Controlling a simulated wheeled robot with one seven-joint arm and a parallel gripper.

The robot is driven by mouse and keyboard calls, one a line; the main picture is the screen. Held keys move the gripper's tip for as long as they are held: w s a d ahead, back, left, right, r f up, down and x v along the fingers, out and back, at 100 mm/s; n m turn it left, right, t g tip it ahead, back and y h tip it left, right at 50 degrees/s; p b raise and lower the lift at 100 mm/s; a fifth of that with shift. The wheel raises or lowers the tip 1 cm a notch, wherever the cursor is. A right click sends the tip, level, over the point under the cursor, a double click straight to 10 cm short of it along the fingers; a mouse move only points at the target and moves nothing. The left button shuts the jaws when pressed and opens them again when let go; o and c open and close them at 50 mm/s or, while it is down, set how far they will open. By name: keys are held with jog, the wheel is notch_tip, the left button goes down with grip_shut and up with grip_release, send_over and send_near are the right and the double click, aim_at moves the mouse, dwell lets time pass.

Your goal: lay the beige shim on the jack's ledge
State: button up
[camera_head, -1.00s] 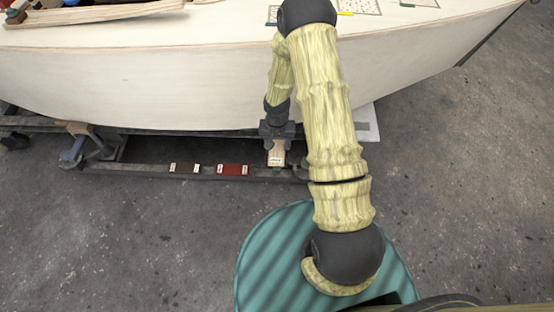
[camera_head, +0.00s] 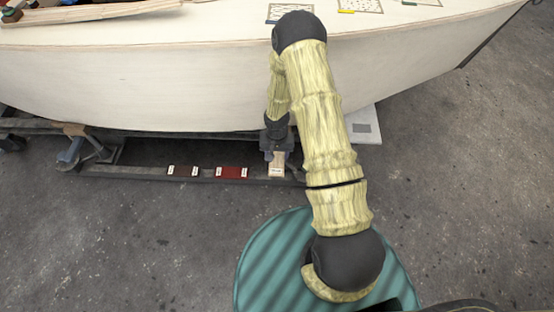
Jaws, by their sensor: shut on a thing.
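The beige shim (camera_head: 277,170) is a small pale block with a white label, at the middle of the view. My gripper (camera_head: 275,157) points down and is shut on its upper end. The shim is over or at the dark rail below the hull; I cannot tell whether it touches the rail. A blue-grey stand with a wooden pad, seemingly the jack (camera_head: 72,155), is under the hull at the left, well apart from my gripper. I cannot make out its ledge clearly.
A dark brown block (camera_head: 183,171) and a red block (camera_head: 231,172) lie on the rail (camera_head: 140,172) left of my gripper. The pale hull (camera_head: 130,85) rises just behind. A light plate (camera_head: 362,128) lies on the floor at the right.

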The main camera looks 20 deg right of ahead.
aim_at(277, 157)
jog(key=shift+f+b, duration=0.7)
jog(key=shift+f, duration=1.15)
jog(key=shift+f, duration=0.15)
jog(key=o, duration=1)
jog(key=shift+c, duration=0.2)
notch_tip(277, 157, up, 12)
jog(key=p, duration=0.4)
jog(key=shift+r, duration=0.2)
